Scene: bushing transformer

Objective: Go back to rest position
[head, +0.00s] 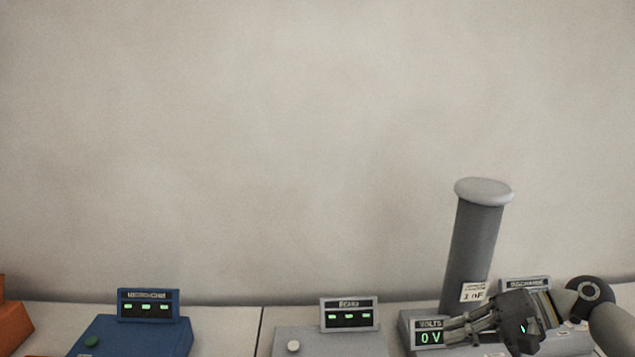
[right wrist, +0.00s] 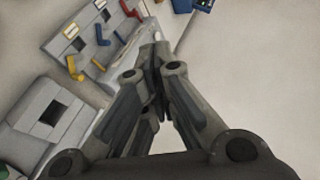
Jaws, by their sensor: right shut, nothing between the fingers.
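My right gripper (head: 452,330) comes in from the right in the head view, low over the grey device with the tall grey cylinder (head: 474,240). Its fingertips point left, by the small display reading "VOLTS 0 V" (head: 430,337). In the right wrist view the fingers of the right gripper (right wrist: 157,58) meet at the tips, with nothing between them. I cannot tell whether the fingers touch the device. My left gripper is not in view.
A grey box with a screen (head: 349,315) and a blue box (head: 140,335) stand to the left, with an orange object (head: 10,318) at the edge. The right wrist view shows a grey panel with coloured levers (right wrist: 100,42) and a grey block (right wrist: 50,122). Space above is clear.

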